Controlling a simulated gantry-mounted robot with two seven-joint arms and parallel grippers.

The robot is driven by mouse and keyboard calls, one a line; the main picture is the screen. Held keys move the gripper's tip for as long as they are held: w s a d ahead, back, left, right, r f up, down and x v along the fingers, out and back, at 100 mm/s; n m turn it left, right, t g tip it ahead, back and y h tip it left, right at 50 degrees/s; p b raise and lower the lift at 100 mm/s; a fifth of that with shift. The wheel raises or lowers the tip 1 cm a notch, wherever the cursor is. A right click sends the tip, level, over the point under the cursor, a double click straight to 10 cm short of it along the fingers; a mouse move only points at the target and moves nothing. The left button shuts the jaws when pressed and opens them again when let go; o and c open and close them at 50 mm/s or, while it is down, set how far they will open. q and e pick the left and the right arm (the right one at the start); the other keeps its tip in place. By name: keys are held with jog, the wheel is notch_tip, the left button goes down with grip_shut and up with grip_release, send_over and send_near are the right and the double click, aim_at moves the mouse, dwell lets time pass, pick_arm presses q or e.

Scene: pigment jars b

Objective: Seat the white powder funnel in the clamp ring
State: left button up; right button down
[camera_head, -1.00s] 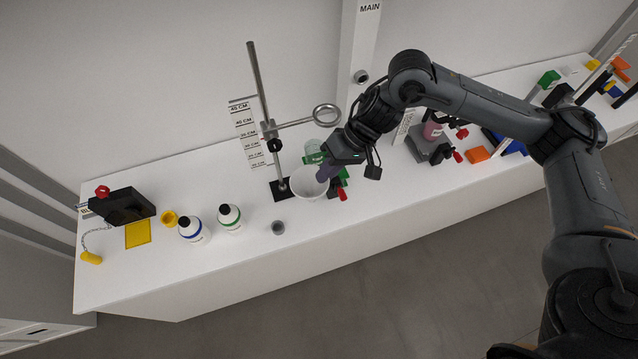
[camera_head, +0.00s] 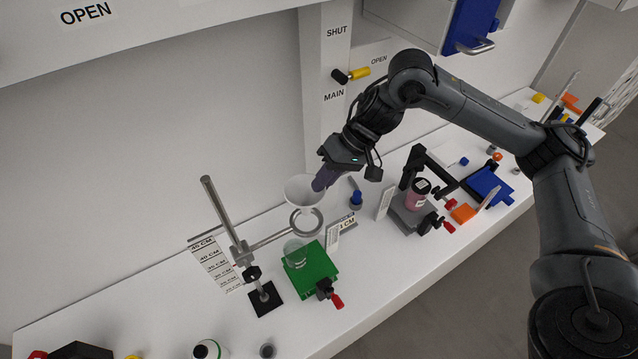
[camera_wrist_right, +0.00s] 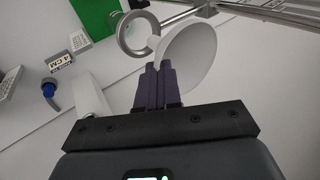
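The white powder funnel (camera_head: 300,191) hangs at the fingertips of my right gripper (camera_head: 324,178), which is shut on its rim. In the right wrist view the dark fingers (camera_wrist_right: 157,86) are close together at the edge of the white funnel (camera_wrist_right: 195,55). The clamp ring (camera_head: 319,228) extends on a rod from the stand's upright pole (camera_head: 222,218). The funnel is above the ring in the head view, its lower end close to the ring's far side. In the right wrist view the funnel overlaps one side of the ring (camera_wrist_right: 122,36). My left gripper is out of view.
A clear glass vessel (camera_head: 295,254) stands on a green platform (camera_head: 318,268) below the ring. Height-marked cards (camera_head: 208,262) stand left of the pole. A black frame with a pink jar (camera_head: 416,197) stands to the right. A blue-based item (camera_head: 356,198) sits behind the ring.

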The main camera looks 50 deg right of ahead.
dwell(0.4)
notch_tip(320, 180, down, 9)
jog(key=b, duration=0.2)
jog(key=shift+f, duration=0.15)
dwell(1.5)
jog(key=shift+f, duration=0.2)
dwell(0.4)
jog(key=shift+f, duration=0.2)
